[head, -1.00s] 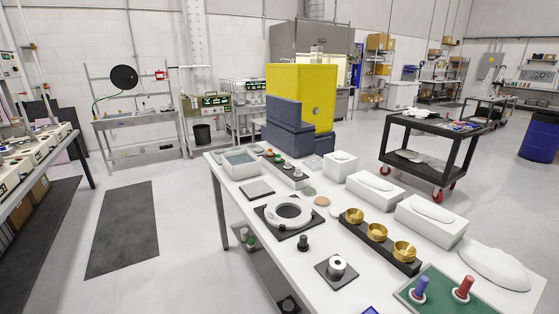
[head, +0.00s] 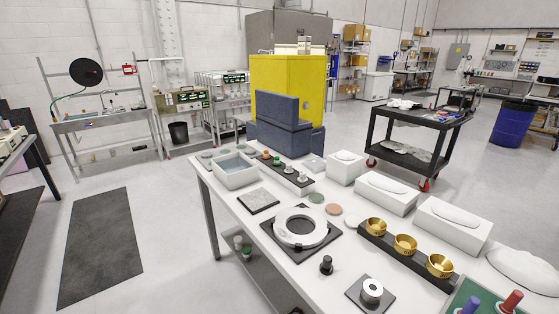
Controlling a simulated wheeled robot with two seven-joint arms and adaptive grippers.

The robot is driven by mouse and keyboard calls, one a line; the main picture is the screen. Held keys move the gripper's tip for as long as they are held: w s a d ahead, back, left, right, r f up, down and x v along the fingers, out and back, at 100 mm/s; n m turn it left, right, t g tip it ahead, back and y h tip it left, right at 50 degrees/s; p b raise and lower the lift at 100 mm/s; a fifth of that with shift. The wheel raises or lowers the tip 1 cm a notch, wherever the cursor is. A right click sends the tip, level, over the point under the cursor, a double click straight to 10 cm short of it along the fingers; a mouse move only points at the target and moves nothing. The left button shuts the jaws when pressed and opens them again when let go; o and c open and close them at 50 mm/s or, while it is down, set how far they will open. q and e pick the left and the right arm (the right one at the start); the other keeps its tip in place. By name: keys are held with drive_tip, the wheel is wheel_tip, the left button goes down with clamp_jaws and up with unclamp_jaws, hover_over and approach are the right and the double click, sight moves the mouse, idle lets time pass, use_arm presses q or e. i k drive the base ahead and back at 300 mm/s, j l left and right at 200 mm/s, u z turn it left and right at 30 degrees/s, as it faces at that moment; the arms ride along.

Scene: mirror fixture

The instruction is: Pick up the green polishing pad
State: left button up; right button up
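A flat round green pad (head: 316,197) lies on the white table, in the middle of the head view. A flat salmon-coloured disc (head: 335,209) lies just to its right and nearer, apart from it. A white disc (head: 357,222) lies further along the same line. The pad's upper face is uncovered and nothing rests on it. Neither of my grippers shows in this view.
The white table (head: 232,211) carries a white ring on a black plate (head: 276,249), a black block with brass cups (head: 405,246), white boxes (head: 385,194), a grey tub (head: 236,178) and a peg rack (head: 288,172). Open floor lies left of the table.

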sight(277, 163)
drive_tip(key=i+j+z, duration=0.15)
drive_tip(key=j, duration=0.3)
drive_tip(key=i+j+z, duration=0.2)
drive_tip(key=j, duration=0.25)
drive_tip(key=i+j+z, duration=0.15)
drive_tip(key=j, duration=0.35)
drive_tip(key=i+j+z, duration=0.15)
drive_tip(key=j, duration=0.4)
drive_tip(key=i+j+z, duration=0.2)
drive_tip(key=j, duration=0.35)
drive_tip(key=i+j+z, duration=0.15)
drive_tip(key=j, duration=0.35)
drive_tip(key=k, duration=0.05)
